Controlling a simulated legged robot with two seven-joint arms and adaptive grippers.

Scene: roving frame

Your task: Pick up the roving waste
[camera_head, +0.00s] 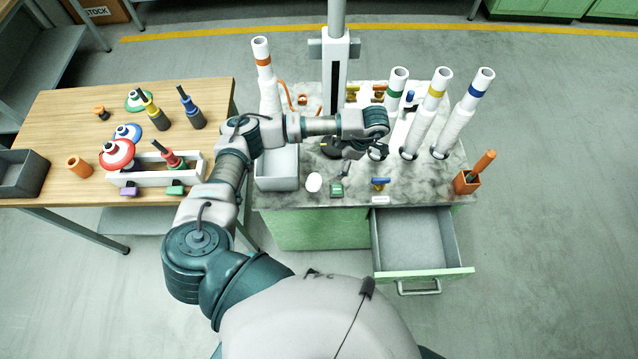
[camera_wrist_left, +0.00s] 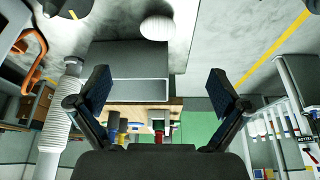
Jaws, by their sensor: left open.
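A small white rounded lump, which looks like the roving waste (camera_head: 314,183), lies on the marbled top of the green cabinet, just right of the grey open bin (camera_head: 277,182). In the left wrist view the white lump (camera_wrist_left: 157,27) shows near the top, beyond the fingertips, with the grey bin (camera_wrist_left: 125,91) below it. My left gripper (camera_head: 340,157) is above the cabinet top, behind and right of the lump, partly hidden by its own wrist. In the left wrist view its fingers (camera_wrist_left: 158,85) are spread with nothing between them. My right gripper is not in view.
Tall white roving tubes (camera_head: 427,115) stand at the right of the marbled top (camera_head: 410,185). A small green block (camera_head: 336,190) and a blue-yellow piece (camera_head: 380,183) lie near the front. An open drawer (camera_head: 415,240) juts out below. A wooden table (camera_head: 70,115) with bobbins stands left.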

